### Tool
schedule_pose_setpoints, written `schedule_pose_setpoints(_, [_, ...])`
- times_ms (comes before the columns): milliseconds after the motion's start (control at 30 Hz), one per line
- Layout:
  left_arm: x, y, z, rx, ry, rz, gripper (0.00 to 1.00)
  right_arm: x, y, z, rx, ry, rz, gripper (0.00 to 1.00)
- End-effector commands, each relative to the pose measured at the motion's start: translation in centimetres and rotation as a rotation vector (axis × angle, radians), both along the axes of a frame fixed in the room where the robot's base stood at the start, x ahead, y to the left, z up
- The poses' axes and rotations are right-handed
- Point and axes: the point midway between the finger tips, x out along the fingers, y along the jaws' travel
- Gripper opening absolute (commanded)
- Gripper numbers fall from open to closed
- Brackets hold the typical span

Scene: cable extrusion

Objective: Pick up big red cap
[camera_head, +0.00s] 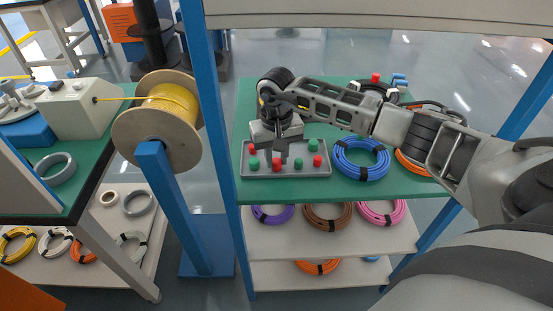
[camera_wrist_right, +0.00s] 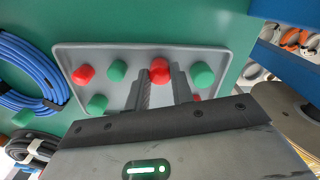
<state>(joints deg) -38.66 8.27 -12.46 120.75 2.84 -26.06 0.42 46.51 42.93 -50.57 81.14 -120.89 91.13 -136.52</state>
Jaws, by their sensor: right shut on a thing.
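My right gripper (camera_head: 277,158) reaches down over the grey tray (camera_head: 262,176) at its left part. It is shut on a big red cap (camera_wrist_right: 160,70), which sits between the fingertips in the right wrist view. The cap also shows below the fingers in the head view (camera_head: 277,166). Whether it is lifted off the tray I cannot tell. Another red cap (camera_head: 318,161) stands at the tray's right end. A small red piece (camera_wrist_right: 197,98) shows partly behind a finger in the wrist view. My left gripper is not in view.
Green caps stand close to the held cap on both sides (camera_head: 254,163) (camera_head: 299,163). A blue cable coil (camera_head: 362,172) lies right of the tray on the green tabletop (camera_head: 300,193). A blue post (camera_head: 205,90) and a yellow cable spool (camera_head: 180,115) stand left.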

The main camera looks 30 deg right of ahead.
Motion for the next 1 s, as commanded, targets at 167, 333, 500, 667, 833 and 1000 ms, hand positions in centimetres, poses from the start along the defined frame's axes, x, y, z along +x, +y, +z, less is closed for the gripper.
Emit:
schedule_pose_setpoints(167, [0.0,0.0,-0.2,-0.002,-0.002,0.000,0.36,0.1,0.0,1.0,0.000,-0.003,0.001,0.03])
schedule_pose_setpoints(333, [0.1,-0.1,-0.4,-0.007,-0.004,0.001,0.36,0.1,-0.1,3.3,-0.001,-0.005,0.001,0.03])
schedule_pose_setpoints(500, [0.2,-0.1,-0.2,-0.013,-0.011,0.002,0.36,-2.9,1.7,3.3,-0.001,0.001,0.006,0.03])
schedule_pose_setpoints(667, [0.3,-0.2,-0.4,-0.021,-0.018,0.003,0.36,-6.7,4.0,3.2,-0.002,0.002,0.008,0.03])
schedule_pose_setpoints(833, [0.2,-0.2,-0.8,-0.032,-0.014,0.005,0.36,-10.8,6.5,3.2,0.000,0.001,0.007,0.03])
schedule_pose_setpoints(1000, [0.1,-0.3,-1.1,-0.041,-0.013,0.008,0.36,-13.6,8.3,3.3,0.001,0.001,0.005,0.03])
